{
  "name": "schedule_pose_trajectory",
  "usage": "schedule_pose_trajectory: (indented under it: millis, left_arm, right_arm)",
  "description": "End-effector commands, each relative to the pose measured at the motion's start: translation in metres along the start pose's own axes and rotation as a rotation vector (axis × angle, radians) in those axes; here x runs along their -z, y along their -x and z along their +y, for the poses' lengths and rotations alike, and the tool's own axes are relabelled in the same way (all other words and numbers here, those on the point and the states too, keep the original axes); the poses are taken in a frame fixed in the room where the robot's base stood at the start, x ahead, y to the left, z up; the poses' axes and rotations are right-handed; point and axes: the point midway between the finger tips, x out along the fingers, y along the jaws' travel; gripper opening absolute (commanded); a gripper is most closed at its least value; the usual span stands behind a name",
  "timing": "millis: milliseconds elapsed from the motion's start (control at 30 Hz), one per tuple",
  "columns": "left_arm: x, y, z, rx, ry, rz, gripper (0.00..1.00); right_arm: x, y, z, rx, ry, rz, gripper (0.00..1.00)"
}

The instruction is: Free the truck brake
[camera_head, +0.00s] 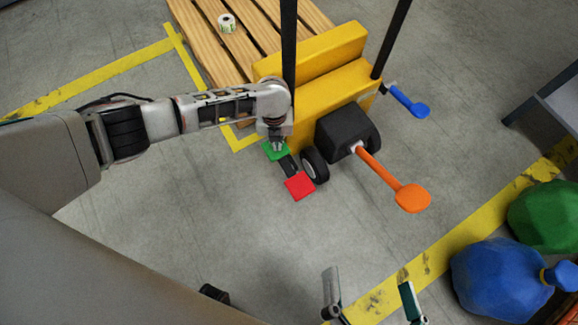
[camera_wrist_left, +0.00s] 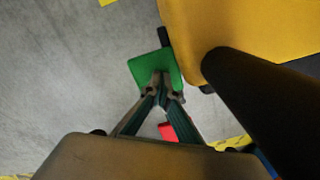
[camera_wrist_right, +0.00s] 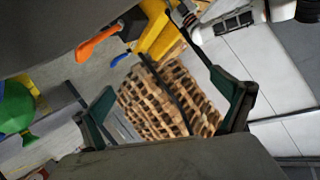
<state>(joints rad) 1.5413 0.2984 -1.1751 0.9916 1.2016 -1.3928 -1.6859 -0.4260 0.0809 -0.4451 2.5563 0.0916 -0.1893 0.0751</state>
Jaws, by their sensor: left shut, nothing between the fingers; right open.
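The yellow pallet truck (camera_head: 325,58) stands at the wooden pallet (camera_head: 215,40). By its wheel (camera_head: 314,165) are a green pedal (camera_head: 276,151) and a red pedal (camera_head: 299,186), joined by a dark bar. My left gripper (camera_head: 277,147) is shut and empty, its tips at the green pedal. In the left wrist view the tips (camera_wrist_left: 162,76) overlap the green pedal (camera_wrist_left: 152,68); I cannot tell whether they touch. The red pedal (camera_wrist_left: 167,131) shows partly behind the fingers. My right gripper (camera_head: 370,298) is open and empty, low in the head view, away from the truck.
An orange-ended lever (camera_head: 411,197) and a blue lever (camera_head: 408,101) stick out from the truck. A dark post (camera_head: 289,45) rises beside my left wrist. Blue (camera_head: 497,279) and green (camera_head: 548,216) bags lie at the right. The floor in front of the pedals is clear.

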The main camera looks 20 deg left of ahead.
Motion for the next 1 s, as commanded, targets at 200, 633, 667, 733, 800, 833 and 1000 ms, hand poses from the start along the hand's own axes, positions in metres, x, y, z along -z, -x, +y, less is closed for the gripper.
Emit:
schedule_pose_trajectory:
  millis: [200, 633, 667, 733, 800, 833, 1000]
  left_arm:
    - [0.014, -0.03, 0.006, -0.01, 0.001, 0.026, 0.0]
    - [0.011, -0.017, 0.005, -0.008, 0.001, 0.021, 0.0]
    - [0.011, -0.014, 0.005, -0.008, 0.0, 0.02, 0.0]
    - [0.01, -0.006, 0.004, -0.008, 0.0, 0.019, 0.0]
    - [0.009, 0.002, 0.004, -0.007, 0.0, 0.017, 0.0]
    - [0.008, 0.006, 0.003, -0.006, 0.0, 0.016, 0.0]
    - [0.006, 0.025, 0.002, -0.004, 0.001, 0.013, 0.0]
  right_arm:
    - [-0.059, 0.006, 0.012, -0.019, 0.05, -0.128, 1.0]
    - [-0.046, 0.004, 0.008, -0.012, 0.06, -0.104, 1.0]
    - [-0.042, 0.004, 0.007, -0.01, 0.062, -0.098, 1.0]
    - [-0.034, 0.003, 0.004, -0.005, 0.068, -0.082, 1.0]
    - [-0.026, 0.003, 0.001, 0.0, 0.074, -0.067, 1.0]
    - [-0.022, 0.002, 0.0, 0.002, 0.077, -0.06, 1.0]
    - [-0.003, 0.001, -0.007, 0.013, 0.092, -0.025, 1.0]
